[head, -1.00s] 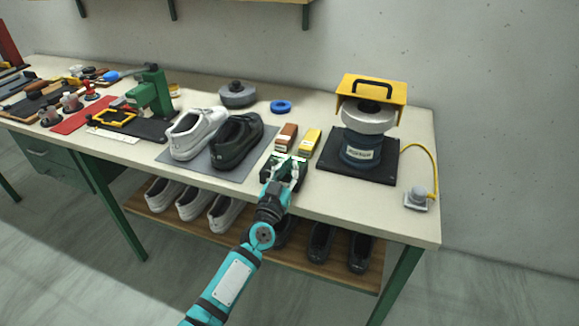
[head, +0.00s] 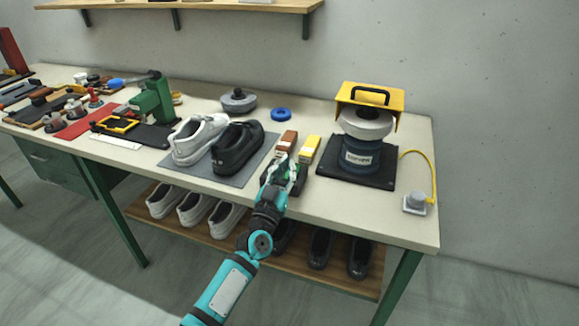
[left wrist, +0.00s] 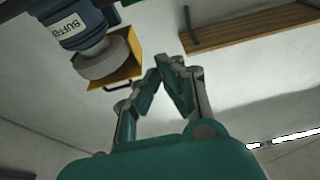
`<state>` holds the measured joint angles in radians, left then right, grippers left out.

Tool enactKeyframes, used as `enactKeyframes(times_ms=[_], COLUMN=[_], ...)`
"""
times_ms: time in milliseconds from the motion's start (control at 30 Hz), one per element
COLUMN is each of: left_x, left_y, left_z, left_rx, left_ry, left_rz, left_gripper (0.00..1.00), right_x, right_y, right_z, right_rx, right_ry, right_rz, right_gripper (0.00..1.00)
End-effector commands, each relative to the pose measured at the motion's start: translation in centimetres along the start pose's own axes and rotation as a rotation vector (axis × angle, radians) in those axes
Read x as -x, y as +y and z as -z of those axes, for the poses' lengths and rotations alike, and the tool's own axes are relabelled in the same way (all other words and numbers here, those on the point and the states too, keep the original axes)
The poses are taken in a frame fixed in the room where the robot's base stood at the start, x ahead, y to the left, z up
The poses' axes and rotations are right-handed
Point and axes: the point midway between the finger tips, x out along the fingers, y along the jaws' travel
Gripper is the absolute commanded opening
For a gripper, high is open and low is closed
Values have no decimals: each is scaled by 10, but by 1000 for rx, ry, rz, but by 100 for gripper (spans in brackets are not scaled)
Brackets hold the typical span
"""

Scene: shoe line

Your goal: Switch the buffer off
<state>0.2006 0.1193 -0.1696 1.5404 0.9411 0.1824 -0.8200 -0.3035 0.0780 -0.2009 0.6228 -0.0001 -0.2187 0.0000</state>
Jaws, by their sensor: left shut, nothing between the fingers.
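The buffer (head: 361,155) stands on a black mat at the right of the bench, with a pale round wheel (head: 366,123) on top and a yellow guard with a black handle (head: 383,97) around it. A yellow cable runs from its side to a grey switch box (head: 415,201) near the bench's right front. My left gripper (head: 284,166) is shut and empty, by the bench's front edge, left of the buffer. In the left wrist view the buffer (left wrist: 76,25) shows at the upper left, apart from my fingers (left wrist: 170,75). My right gripper is not in view.
A brown block (head: 287,141) and a yellow block (head: 309,149) lie just beyond my left gripper. White and black shoes stand on a grey mat (head: 250,170) to the left. The bench top between the buffer mat and front edge is clear.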

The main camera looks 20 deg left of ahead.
Motion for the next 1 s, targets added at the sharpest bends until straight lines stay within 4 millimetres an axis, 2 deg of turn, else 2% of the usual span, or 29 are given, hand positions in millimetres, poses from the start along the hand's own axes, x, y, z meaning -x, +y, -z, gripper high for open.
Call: enactKeyframes(times_ms=[33,100,300,400,567,1000], left_x=[20,36,70,80,85,85], left_y=[0,0,0,0,0,0], left_z=[-16,-20,-26,-27,-27,-27], left_rx=[2,0,0,1,1,1], left_ry=[-16,-14,-12,-12,-9,-11], left_rz=[-2,-2,-1,-1,-1,-1], left_gripper=[0,0,0,0,0,0], right_x=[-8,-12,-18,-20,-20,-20], right_y=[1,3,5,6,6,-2], right_z=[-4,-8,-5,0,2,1], right_rx=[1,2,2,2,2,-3], right_ry=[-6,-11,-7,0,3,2], right_rz=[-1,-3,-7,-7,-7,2], right_gripper=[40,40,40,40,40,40])
